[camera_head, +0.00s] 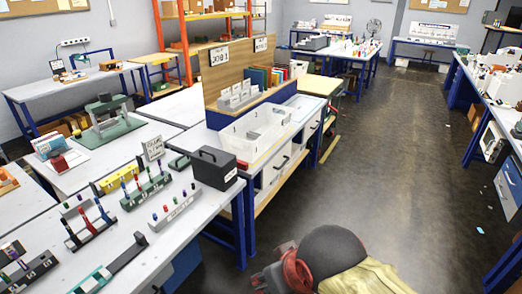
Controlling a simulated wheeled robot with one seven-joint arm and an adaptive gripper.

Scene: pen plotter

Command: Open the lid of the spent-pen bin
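A dark grey box (214,168) with a closed lid, a black handle on top and a white label on its front stands on the near white bench, at the bench's right end. It looks like the spent-pen bin, but I cannot read its label. My arm (335,255) shows at the bottom edge, right of the bench and over the floor, well apart from the box. The fingers of my gripper do not show.
Racks of coloured pens (146,187) stand left of the box, with a grey labelled block (176,207) in front. A white tray (253,135) sits on the drawer unit behind. The grey floor (400,170) to the right is mostly clear.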

